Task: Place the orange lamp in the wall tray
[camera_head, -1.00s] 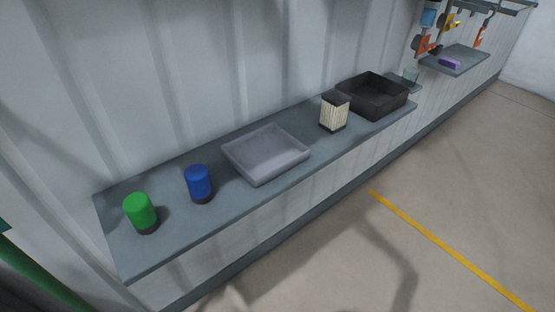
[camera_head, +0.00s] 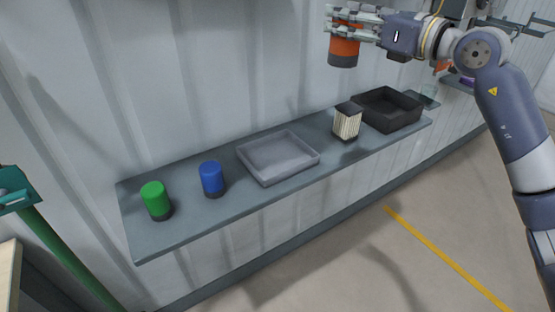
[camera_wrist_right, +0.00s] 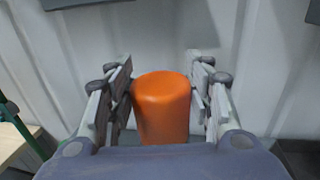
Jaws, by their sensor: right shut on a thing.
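The orange lamp (camera_head: 344,47), with a dark base, is upright in my right gripper (camera_head: 352,22), high above the wall shelf. In the right wrist view the lamp (camera_wrist_right: 162,108) stands between the two fingers of the right gripper (camera_wrist_right: 162,95), which is shut on it. The wall tray, a shallow grey tray (camera_head: 266,180), sits empty in the middle of the shelf, below and left of the gripper in the head view. My left gripper is not in view.
On the shelf (camera_head: 190,226) stand a green lamp (camera_head: 156,199), a blue lamp (camera_head: 212,178), a cream ribbed box with a dark top (camera_head: 346,122) and a black bin (camera_head: 393,112). Hooks with hanging items are at the upper right. A green post (camera_head: 68,258) stands at the left.

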